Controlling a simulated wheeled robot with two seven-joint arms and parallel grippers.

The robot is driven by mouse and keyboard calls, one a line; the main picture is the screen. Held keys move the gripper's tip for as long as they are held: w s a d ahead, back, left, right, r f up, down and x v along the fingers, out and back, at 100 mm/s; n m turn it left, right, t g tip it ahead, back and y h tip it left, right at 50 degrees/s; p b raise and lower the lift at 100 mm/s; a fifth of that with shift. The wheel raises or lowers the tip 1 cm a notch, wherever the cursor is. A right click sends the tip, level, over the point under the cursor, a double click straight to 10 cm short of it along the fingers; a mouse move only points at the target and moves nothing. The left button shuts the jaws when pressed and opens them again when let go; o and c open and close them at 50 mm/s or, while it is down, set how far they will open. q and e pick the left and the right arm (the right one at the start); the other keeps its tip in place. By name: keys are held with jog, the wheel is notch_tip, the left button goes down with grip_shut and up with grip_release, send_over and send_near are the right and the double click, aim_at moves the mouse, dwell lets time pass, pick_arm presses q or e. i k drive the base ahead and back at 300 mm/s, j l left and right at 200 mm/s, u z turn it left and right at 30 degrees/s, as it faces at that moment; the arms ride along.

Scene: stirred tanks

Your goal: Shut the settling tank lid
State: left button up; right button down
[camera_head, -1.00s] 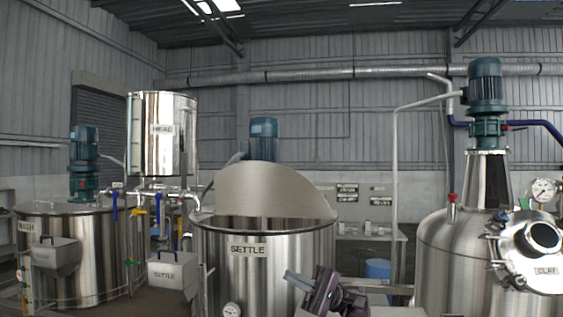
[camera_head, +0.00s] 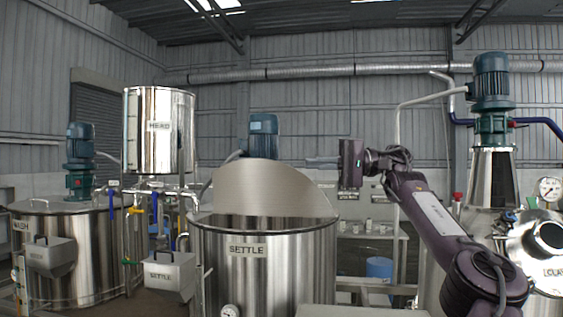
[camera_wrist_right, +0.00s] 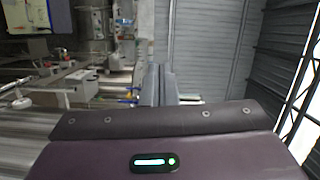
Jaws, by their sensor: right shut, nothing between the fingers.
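The settling tank (camera_head: 262,275) is a steel drum labelled SETTLE in the middle of the head view. Its half lid (camera_head: 268,188) stands raised, tilted up from the rim, and the front half of the top is open. My right gripper (camera_head: 312,161) is shut and empty. It is in the air right of the raised lid's upper edge, its fingers pointing left toward the lid; I cannot tell whether they touch it. In the right wrist view the closed fingers (camera_wrist_right: 162,84) show side by side. My left gripper is not in view.
The header tank (camera_head: 160,130) stands behind at the left, above pipes and valves. The wash tank (camera_head: 75,255) is at the left. A box labelled SETTLE (camera_head: 168,274) sits left of the settling tank. A blue motor (camera_head: 263,137) rises behind the lid. Another vessel (camera_head: 545,250) is at the right.

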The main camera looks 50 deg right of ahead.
aim_at(252, 185)
jog(key=i+l, duration=0.2)
jog(key=l, duration=0.15)
jog(key=i+l, duration=0.15)
jog(key=l, duration=0.25)
jog(key=i+l, duration=0.2)
jog(key=l, duration=0.15)
jog(key=i+l, duration=0.15)
jog(key=l, duration=0.25)
jog(key=i+l, duration=0.2)
jog(key=l, duration=0.15)
jog(key=i+l, duration=0.15)
jog(key=l, duration=0.25)
